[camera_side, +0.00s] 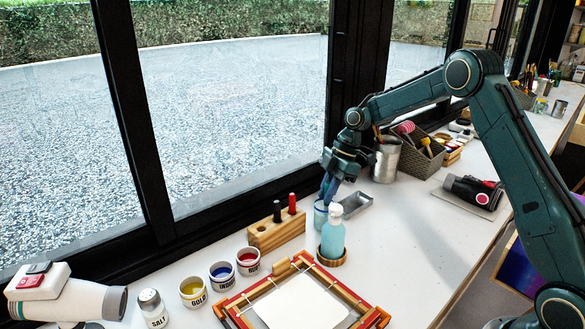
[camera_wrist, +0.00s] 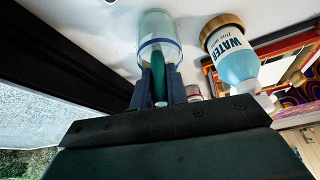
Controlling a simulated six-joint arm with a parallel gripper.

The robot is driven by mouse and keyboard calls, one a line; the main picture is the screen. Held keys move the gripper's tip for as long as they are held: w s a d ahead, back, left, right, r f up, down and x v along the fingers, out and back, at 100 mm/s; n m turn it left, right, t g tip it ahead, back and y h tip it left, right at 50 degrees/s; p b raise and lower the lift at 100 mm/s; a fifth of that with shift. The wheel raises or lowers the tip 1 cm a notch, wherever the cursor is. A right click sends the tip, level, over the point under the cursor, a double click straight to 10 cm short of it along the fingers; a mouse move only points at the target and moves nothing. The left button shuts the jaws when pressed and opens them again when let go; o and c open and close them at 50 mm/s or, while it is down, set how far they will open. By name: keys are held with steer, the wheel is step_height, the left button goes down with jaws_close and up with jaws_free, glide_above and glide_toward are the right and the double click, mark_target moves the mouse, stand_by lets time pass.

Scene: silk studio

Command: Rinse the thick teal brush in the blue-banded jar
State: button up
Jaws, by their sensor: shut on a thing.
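The blue-banded jar (camera_side: 320,211) is clear glass and stands on the white table, partly behind the water bottle (camera_side: 333,238) in the side view. In the wrist view the jar (camera_wrist: 157,24) is straight ahead of the fingers, with its blue band toward the near end. My gripper (camera_side: 328,187) points down over the jar's mouth. It is shut on the teal brush (camera_wrist: 159,84), whose thick teal part shows between the two fingers. The brush's tip is at or in the jar's mouth; how deep it reaches is hidden.
The water bottle stands close beside the jar. A wooden block (camera_side: 275,235) with a black and a red handle is to its left, a metal tray (camera_side: 352,204) behind. Pigment pots (camera_side: 193,291), a salt shaker (camera_side: 152,308) and a silk frame (camera_side: 262,296) are nearer. A window frame borders the back.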

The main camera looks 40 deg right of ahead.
steer(key=shift+w+f, duration=0.15)
steer(key=shift+w, duration=0.1)
steer(key=shift+s+a+r, duration=0.15)
steer(key=shift+a+r, duration=0.05)
steer(key=shift+r, duration=1.75)
steer(key=shift+s+a+r, duration=0.1)
steer(key=shift+a+r, duration=0.05)
steer(key=shift+r, duration=1.75)
